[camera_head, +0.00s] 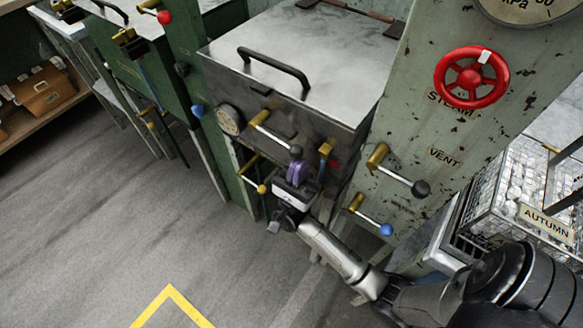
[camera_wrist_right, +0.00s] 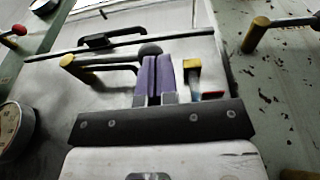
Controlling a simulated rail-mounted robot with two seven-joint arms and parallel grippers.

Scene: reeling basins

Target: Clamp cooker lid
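The cooker lid (camera_head: 310,50) is a pale metal plate with a black bar handle (camera_head: 273,70). It lies flat on the cooker box and looks closed. On the cooker's front, a brass-based clamp lever (camera_head: 268,130) reaches right to a dark ball knob (camera_head: 296,152); the lever also shows in the right wrist view (camera_wrist_right: 98,64). My right gripper (camera_head: 297,171) has purple fingers, close together with only a thin gap. Its fingertips (camera_wrist_right: 156,62) overlap the knob (camera_wrist_right: 150,49) in view; I cannot tell whether they touch it. Nothing shows held. My left gripper is not in view.
A short brass-topped lever (camera_head: 326,147) stands just right of the gripper. A gauge (camera_head: 230,120) is at left. The green post at right carries a red steam wheel (camera_head: 471,77) and a vent lever (camera_head: 398,170). A wire basket (camera_head: 520,190) stands at far right.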

